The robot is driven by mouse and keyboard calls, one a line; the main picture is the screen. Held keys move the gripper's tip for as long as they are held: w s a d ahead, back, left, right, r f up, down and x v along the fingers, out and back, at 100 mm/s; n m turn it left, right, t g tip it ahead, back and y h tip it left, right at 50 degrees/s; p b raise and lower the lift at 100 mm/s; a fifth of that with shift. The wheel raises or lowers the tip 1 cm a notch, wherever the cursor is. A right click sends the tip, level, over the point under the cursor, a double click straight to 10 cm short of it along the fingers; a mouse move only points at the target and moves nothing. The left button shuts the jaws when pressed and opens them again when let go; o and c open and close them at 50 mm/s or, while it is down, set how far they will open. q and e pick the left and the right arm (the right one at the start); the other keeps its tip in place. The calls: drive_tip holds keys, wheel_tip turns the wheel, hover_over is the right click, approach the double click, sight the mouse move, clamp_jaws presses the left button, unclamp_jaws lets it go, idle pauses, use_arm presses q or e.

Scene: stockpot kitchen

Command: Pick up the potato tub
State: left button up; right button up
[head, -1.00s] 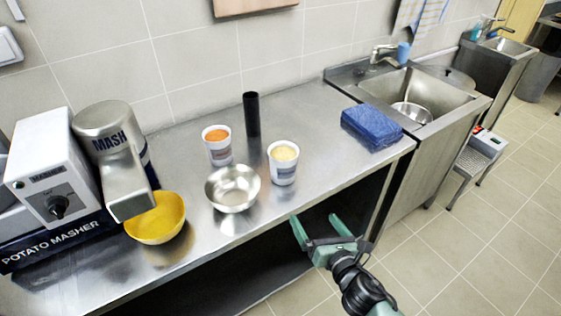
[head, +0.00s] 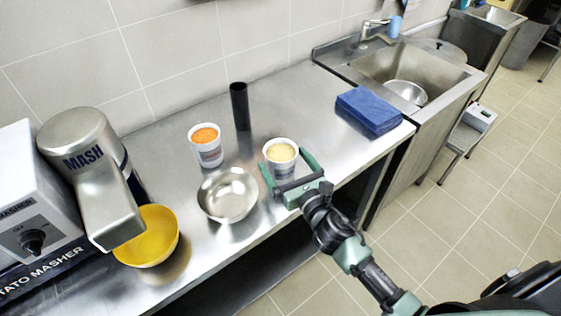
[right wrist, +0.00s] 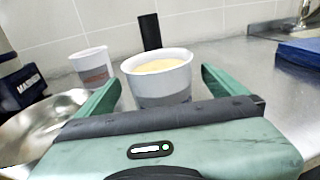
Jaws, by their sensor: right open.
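The potato tub (head: 281,153), a white tub with a grey label and pale yellow contents, stands upright on the steel counter. It also shows in the right wrist view (right wrist: 160,82). My right gripper (head: 286,164) is open at the tub's near side, with one green finger to each side of it. In the right wrist view the tub stands between the open fingers (right wrist: 160,80), and I see a gap on the right side. Its lower part is hidden behind the gripper body. My left gripper is not in view.
A similar tub with orange contents (head: 207,147), a black cylinder (head: 240,107) and a steel bowl (head: 228,196) stand close by. A yellow bowl (head: 148,240) sits under the potato masher (head: 90,170). A blue block (head: 369,110) lies right, before the sink (head: 438,84).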

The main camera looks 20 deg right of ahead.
drive_tip(key=w, duration=0.2)
drive_tip(key=shift+w+a+f, duration=0.1)
drive_tip(key=shift+w+a, duration=0.15)
drive_tip(key=shift+w, duration=0.15)
drive_tip(key=c, duration=1.9)
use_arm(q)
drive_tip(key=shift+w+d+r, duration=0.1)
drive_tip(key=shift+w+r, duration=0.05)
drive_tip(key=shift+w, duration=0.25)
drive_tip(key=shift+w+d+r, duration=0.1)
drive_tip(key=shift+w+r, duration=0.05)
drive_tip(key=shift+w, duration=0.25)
use_arm(e)
drive_tip(key=shift+c, duration=0.5)
